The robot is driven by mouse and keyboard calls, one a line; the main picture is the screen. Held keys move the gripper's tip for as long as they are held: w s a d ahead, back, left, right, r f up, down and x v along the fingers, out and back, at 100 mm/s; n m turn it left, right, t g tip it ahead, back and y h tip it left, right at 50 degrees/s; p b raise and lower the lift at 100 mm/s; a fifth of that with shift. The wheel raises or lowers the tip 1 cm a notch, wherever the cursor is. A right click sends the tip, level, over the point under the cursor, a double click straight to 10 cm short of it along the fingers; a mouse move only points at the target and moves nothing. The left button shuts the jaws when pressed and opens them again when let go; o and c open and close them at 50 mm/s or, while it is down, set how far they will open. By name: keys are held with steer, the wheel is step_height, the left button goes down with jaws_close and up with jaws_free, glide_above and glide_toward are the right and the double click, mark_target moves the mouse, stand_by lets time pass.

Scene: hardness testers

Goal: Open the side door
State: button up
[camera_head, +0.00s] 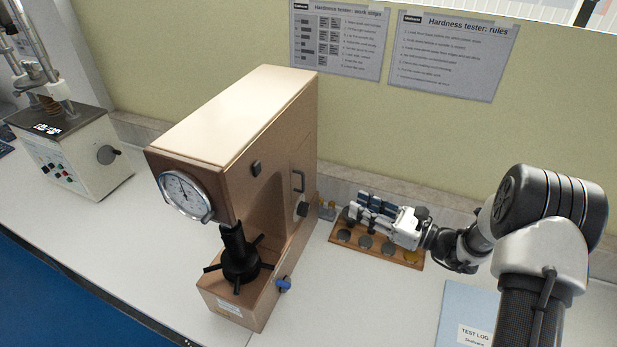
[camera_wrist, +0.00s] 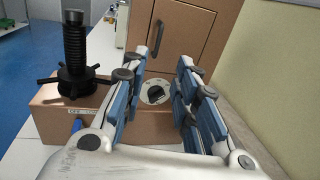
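The hardness tester (camera_head: 250,150) is a tan box-shaped machine with a dial gauge on its front, standing on the white bench. Its side door (camera_head: 302,155) is on the right side and looks shut. A dark handle (camera_head: 298,181) sits on the door; the handle also shows in the wrist view (camera_wrist: 157,38). Below the door is a round dark knob (camera_wrist: 155,94). My gripper (camera_head: 372,207) is to the right of the tester, over the wooden sample tray. In the wrist view my gripper (camera_wrist: 156,78) is open and empty, its fingers apart and facing the tester's side, not touching the handle.
A blue test log (camera_head: 468,315) lies at the front right. Another machine (camera_head: 70,150) stands at the left. The wall is close behind.

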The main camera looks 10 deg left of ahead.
steer(key=x, duration=1.7)
steer(key=shift+c, duration=0.6)
jaws_close()
steer(key=shift+d, duration=0.1)
